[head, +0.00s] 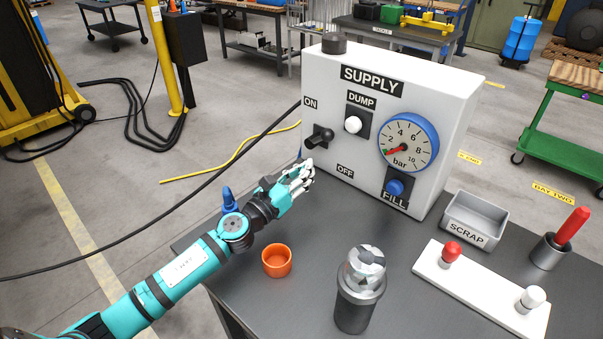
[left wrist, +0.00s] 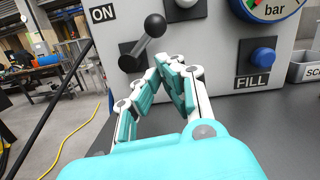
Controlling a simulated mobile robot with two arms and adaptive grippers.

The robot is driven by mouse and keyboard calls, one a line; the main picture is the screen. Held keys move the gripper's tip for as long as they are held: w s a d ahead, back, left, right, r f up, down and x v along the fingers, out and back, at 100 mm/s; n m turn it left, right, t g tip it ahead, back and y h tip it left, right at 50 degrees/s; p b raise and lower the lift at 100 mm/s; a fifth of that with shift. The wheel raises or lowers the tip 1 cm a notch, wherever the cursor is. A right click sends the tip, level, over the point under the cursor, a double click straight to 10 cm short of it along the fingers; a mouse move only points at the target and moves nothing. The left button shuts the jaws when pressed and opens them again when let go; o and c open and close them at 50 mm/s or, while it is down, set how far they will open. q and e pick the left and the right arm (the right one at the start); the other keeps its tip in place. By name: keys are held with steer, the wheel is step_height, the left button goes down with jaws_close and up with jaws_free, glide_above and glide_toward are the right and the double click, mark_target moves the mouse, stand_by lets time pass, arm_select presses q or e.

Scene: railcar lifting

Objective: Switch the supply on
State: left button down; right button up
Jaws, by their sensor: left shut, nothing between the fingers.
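The white supply box (head: 335,80) stands on the dark table. Its black lever (head: 320,136) sits on the left of the front face, between the ON label (head: 310,103) and the OFF label (head: 345,171). In the left wrist view the lever (left wrist: 151,36) slants from its plate up to the right, ending in a round knob; I cannot tell its exact setting. My left gripper (head: 306,172) is shut and empty, just below the lever and near the OFF label. In the left wrist view its fingertips (left wrist: 172,62) are below the knob, apparently apart from it. My right gripper is out of view.
The box also carries a white DUMP button (head: 353,125), a blue FILL button (head: 395,187) and a gauge (head: 407,142) with its needle near the low end. An orange cup (head: 276,261), a grey cylinder (head: 357,300) and a scrap tray (head: 473,222) stand on the table.

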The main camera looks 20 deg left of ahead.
mark_target(320, 139)
arm_select(q)
steer(key=f+x, duration=0.1)
steer(key=x, duration=0.5)
steer(key=shift+w+r, duration=0.2)
steer(key=shift+r, duration=0.2)
steer(key=shift+d+p, duration=0.15)
steer(key=shift+p, duration=0.15)
